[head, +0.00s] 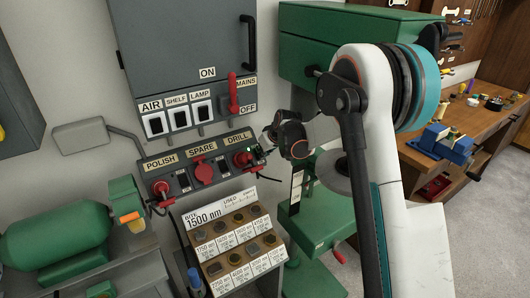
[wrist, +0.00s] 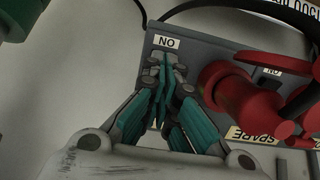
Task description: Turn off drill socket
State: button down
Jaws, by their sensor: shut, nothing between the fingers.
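The drill socket (head: 243,158) is a red plug fitting under the DRILL label (head: 239,137), at the right end of a grey socket panel. My gripper (head: 264,149) is at the right side of this socket, close to the panel. In the wrist view, which shows the panel upside down, my gripper (wrist: 165,68) is shut and empty. Its tips are just below an inverted ON label (wrist: 167,43) and cover the switch area there. The red drill plug (wrist: 228,92) stands to the right of the fingers. The switch's position and any contact cannot be told.
The spare socket (head: 203,172) and polish socket (head: 161,189) lie to the left on the panel. A bit rack (head: 233,238) stands below. A red mains lever (head: 233,95) is above. The green drill press (head: 316,225) stands close on the right.

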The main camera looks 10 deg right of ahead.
jog(key=shift+w, duration=0.1)
jog(key=shift+w+a+f, duration=0.15)
jog(key=shift+w+a, duration=0.05)
jog(key=shift+w, duration=0.2)
dwell(0.3)
jog(key=shift+r+p, duration=0.3)
jog(key=shift+r, duration=0.55)
jog(key=shift+s+r, duration=0.1)
jog(key=shift+r, duration=0.05)
jog(key=w+r+p+v, duration=0.1)
jog(key=p+v, duration=0.2)
jog(key=v, duration=1)
jog(key=shift+w+r, duration=0.2)
jog(key=shift+r, duration=0.15)
